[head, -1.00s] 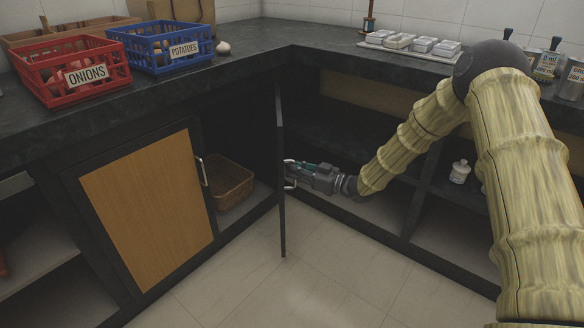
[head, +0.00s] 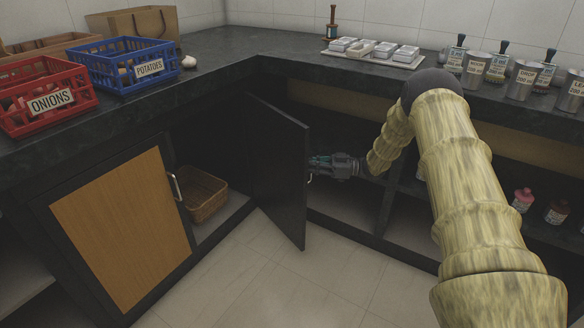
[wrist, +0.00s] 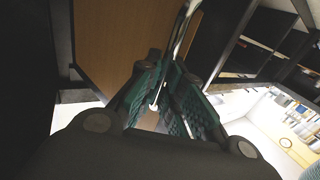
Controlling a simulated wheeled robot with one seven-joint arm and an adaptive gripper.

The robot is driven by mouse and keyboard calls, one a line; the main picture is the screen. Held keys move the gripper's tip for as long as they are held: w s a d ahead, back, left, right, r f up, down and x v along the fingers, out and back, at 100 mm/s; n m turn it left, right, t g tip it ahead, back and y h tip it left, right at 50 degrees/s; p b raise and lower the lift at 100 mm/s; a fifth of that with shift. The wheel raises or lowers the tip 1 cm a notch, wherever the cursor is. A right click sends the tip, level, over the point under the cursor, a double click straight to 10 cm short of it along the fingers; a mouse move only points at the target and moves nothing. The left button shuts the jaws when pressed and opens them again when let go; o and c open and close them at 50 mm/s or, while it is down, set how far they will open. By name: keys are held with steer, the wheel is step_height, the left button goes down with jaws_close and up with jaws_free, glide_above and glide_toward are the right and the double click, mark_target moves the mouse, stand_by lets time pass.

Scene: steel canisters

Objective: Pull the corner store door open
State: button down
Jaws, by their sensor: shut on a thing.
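The corner store door (head: 278,168) stands open at the inner corner of the counter, its dark inner face towards the head camera. In the wrist view its wood-coloured outer face (wrist: 105,40) fills the upper left. Its pale bar handle (wrist: 184,28) runs down between my fingers. My gripper (head: 314,164) is at the door's right, outer side near the free edge. In the wrist view my gripper (wrist: 168,72) has its green-padded fingers shut on the handle. The handle's lower part is partly hidden by the fingers.
A wicker basket (head: 204,193) sits in the open cabinet left of the door. A closed wooden door (head: 122,230) with its own handle is further left. Open shelves (head: 410,215) lie right. Crates, trays and canisters (head: 475,70) stand on the counter. The floor (head: 270,275) is clear.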

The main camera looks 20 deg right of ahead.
steer(key=shift+w+d, duration=0.15)
steer(key=shift+d, duration=0.25)
steer(key=c, duration=1.6)
jaws_free()
steer(key=shift+o, duration=0.2)
